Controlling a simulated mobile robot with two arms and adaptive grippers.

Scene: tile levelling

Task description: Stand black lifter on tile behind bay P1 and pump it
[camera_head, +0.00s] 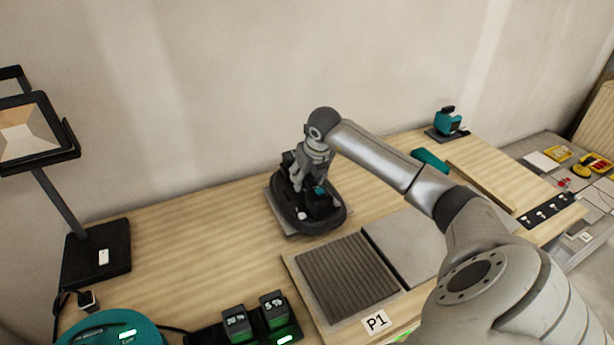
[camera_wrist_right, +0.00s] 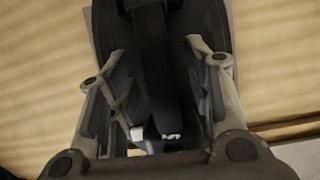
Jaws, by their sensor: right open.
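The black lifter (camera_head: 325,214) stands on a grey tile (camera_head: 279,213) behind bay P1, whose label (camera_head: 376,321) is at the front. The tile shows only as a thin rim around the lifter's oval base. My right gripper (camera_head: 303,183) is over the lifter, pointing down, in the head view. In the right wrist view its open fingers (camera_wrist_right: 168,95) are on either side of the lifter's dark upright part (camera_wrist_right: 157,60). I cannot tell whether they touch it. My left gripper is not in view.
A ribbed grey mat (camera_head: 347,278) lies in bay P1, with a plain grey slab (camera_head: 405,246) to its right. A black lamp stand (camera_head: 95,253), a teal device (camera_head: 110,329) and battery packs (camera_head: 274,310) are on the left. Another teal tool (camera_head: 447,122) stands at the back right.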

